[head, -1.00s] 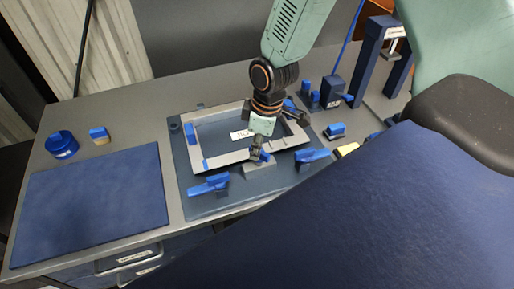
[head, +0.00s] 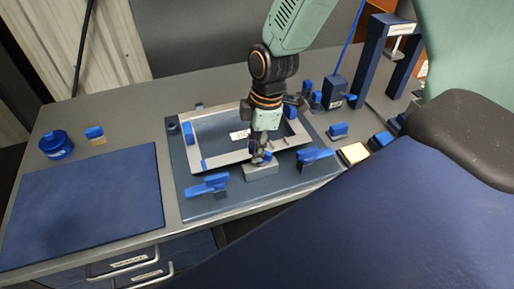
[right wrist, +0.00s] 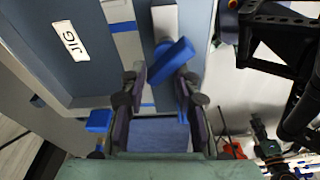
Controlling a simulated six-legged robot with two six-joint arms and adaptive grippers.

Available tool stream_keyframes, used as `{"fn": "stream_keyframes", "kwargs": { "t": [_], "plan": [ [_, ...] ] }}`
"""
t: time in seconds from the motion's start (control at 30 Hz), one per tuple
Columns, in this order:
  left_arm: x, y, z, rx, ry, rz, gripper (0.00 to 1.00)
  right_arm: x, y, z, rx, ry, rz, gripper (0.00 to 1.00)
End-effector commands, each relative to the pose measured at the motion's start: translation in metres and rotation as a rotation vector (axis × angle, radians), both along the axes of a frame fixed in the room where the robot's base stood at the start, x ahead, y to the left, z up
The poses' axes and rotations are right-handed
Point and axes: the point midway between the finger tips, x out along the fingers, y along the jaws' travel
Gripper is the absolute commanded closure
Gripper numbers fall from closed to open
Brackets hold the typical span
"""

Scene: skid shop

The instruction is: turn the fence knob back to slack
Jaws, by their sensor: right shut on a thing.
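The fence knob is a small blue bar-shaped handle on a light grey block (head: 260,172) at the near edge of the jig frame. In the head view the knob (head: 267,156) is mostly hidden by my right gripper (head: 260,157). In the right wrist view the knob (right wrist: 172,62) stands slanted between the two dark fingers (right wrist: 162,82). My right gripper is shut on it from above. My left gripper is not in view.
The grey frame (head: 191,150) labelled JIG lies on a dark base plate (head: 240,197). Blue toggle clamps (head: 207,186) (head: 314,155) flank the block. A blue mat (head: 85,205) and round blue container (head: 56,145) are left. A blue post stand (head: 361,60) stands right.

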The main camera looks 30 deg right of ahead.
Motion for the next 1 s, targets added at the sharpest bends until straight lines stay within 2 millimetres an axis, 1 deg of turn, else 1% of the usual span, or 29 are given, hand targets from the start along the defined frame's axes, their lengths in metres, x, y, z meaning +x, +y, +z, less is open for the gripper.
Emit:
{"fn": "stream_keyframes", "kwargs": {
  "t": [0.03, 0.17, 0.27, 0.5, 0.63, 0.73, 1.0],
  "plan": [
    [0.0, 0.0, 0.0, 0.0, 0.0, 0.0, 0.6, 0.005, -0.002, 0.002, -0.004, -0.013, 0.006, 0.89],
    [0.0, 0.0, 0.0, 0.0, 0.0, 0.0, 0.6, 0.005, -0.002, 0.002, -0.004, -0.014, 0.008, 0.89],
    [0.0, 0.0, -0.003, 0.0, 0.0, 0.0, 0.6, 0.005, -0.001, 0.001, -0.006, -0.015, 0.048, 0.89],
    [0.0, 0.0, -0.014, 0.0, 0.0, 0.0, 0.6, 0.003, 0.001, 0.001, -0.008, -0.014, 0.287, 0.88],
    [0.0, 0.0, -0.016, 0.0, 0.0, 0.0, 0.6, 0.002, 0.002, 0.002, -0.009, -0.014, 0.382, 0.88],
    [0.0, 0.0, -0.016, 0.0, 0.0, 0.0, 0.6, 0.002, 0.002, 0.002, -0.009, -0.014, 0.408, 0.87],
    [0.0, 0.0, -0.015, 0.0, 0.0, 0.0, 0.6, 0.003, 0.002, 0.003, -0.008, -0.016, 0.411, 0.87]
  ]
}}
